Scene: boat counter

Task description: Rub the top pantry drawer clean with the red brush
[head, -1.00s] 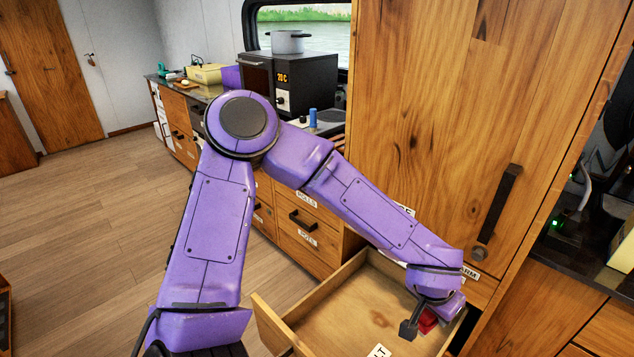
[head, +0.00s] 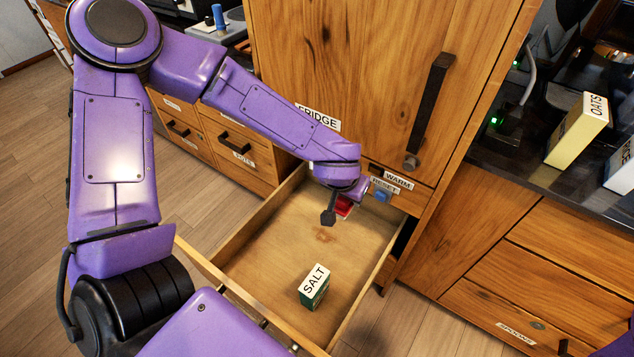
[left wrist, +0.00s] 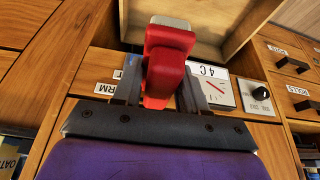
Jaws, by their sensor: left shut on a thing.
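The pantry drawer (head: 270,240) is pulled out below the tall wooden cabinet, its inside seen from above. A small brown stain (head: 325,236) shows on its floor. The red brush (head: 344,205) is in my left gripper (head: 337,207), over the back part of the drawer near the stain. In the left wrist view the red brush (left wrist: 165,75) sits between the two dark fingers of my left gripper (left wrist: 160,88), which is shut on it. I cannot tell whether the brush touches the drawer floor. My right gripper is not in view.
A green and white salt box (head: 314,287) stands in the front part of the drawer. The fridge door handle (head: 430,108) juts out above. A blue button (head: 383,195) sits beside the gripper. An oats box (head: 577,130) stands on the right counter.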

